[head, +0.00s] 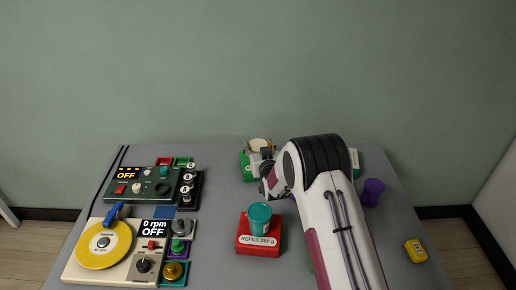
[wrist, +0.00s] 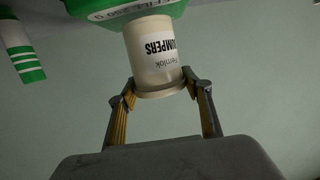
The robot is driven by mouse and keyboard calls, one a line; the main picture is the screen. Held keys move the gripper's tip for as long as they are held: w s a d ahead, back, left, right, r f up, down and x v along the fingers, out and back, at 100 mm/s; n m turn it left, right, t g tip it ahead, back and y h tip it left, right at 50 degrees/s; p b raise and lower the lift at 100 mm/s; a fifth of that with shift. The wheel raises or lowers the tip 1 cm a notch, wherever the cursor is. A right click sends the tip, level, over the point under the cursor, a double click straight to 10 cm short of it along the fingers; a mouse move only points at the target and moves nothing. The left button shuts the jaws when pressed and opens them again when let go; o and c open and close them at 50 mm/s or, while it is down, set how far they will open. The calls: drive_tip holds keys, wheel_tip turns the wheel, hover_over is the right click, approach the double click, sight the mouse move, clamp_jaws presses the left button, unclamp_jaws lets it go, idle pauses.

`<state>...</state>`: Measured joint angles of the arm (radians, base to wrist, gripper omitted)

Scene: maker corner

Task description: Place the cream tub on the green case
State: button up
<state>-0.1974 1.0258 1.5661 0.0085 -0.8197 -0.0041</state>
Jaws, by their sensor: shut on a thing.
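The cream tub (wrist: 155,52) carries a white label and is between the two fingers of my gripper (wrist: 160,92), which are shut on it near its rim. In the wrist view the green case (wrist: 110,24) with its white label is right at the tub's far end. In the head view the tub (head: 260,144) shows above the green case (head: 246,170) at the back of the table. My gripper (head: 264,172) and arm partly cover the case there. I cannot tell whether the tub touches the case.
A red case (head: 258,246) with a teal tub (head: 260,216) on it stands in front. A purple tub (head: 373,191) and a yellow box (head: 416,250) are at right. Control panels (head: 145,186) and a yellow turntable (head: 103,246) fill the left. Bare table lies between.

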drive_tip(key=shift+f, duration=0.55)
drive_tip(key=shift+f, duration=0.15)
drive_tip(key=o, duration=1.3)
drive_tip(key=shift+c, duration=0.2)
drive_tip(key=v, duration=0.7)
drive_tip(key=shift+s, duration=0.25)
drive_tip(key=shift+r, duration=0.25)
